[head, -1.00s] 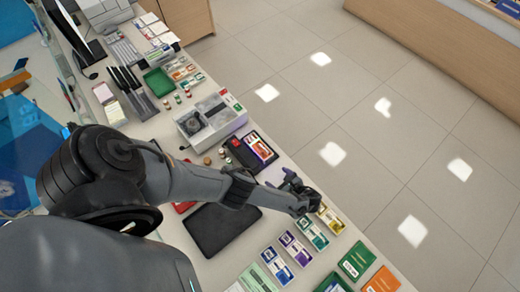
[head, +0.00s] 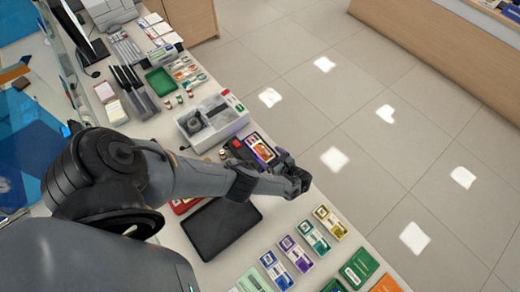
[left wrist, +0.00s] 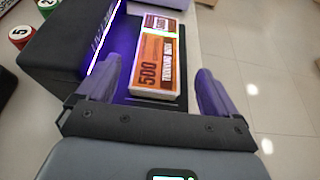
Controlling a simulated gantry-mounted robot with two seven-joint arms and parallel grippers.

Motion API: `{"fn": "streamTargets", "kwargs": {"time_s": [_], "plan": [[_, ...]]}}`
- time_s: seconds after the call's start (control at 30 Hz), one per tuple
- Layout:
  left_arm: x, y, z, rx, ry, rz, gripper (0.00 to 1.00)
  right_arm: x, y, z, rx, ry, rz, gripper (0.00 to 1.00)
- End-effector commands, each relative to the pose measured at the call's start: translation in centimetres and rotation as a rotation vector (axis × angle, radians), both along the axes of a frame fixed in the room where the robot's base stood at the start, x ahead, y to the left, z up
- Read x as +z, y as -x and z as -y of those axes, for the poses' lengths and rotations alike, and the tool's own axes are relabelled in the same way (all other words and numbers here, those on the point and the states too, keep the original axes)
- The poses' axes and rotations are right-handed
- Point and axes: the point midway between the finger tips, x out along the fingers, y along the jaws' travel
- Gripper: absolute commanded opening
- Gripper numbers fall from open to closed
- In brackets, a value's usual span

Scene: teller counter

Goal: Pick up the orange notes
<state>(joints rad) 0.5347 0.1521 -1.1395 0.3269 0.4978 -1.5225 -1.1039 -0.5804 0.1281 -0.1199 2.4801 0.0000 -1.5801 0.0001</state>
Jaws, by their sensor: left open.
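The orange notes (head: 261,148) lie as a banded bundle on the black device (head: 237,146) on the counter. In the left wrist view the orange notes (left wrist: 158,62) show a large "500" and lie flat on the dark bed of the device (left wrist: 70,45), beside its purple-lit edge. My left gripper (head: 280,160) is open at the near right side of the device. In the left wrist view its two purple fingers (left wrist: 162,80) stand to either side of the bundle's near end, with gaps on both sides. My right gripper is not in view.
A grey-white coin machine (head: 210,118) stands just behind the device. A dark tablet-like pad (head: 222,228) lies in front. Several coloured note bundles (head: 297,253) are lined up at the lower right. The counter's edge drops to tiled floor on the right.

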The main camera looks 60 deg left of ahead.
Motion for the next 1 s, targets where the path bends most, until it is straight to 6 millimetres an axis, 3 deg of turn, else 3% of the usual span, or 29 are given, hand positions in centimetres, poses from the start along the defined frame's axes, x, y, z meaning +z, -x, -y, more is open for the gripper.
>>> {"fn": "streamTargets", "kwargs": {"time_s": [0.3,0.57,1.0], "plan": [[-1.9,1.0,-3.4,0.002,-0.001,0.0,0.94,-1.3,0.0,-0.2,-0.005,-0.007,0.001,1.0],[-1.9,1.0,-3.6,0.001,0.0,0.001,0.94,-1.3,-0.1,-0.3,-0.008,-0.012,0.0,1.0],[-1.8,1.0,-3.6,0.001,0.0,0.001,0.3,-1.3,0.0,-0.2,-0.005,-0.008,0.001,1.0]]}}
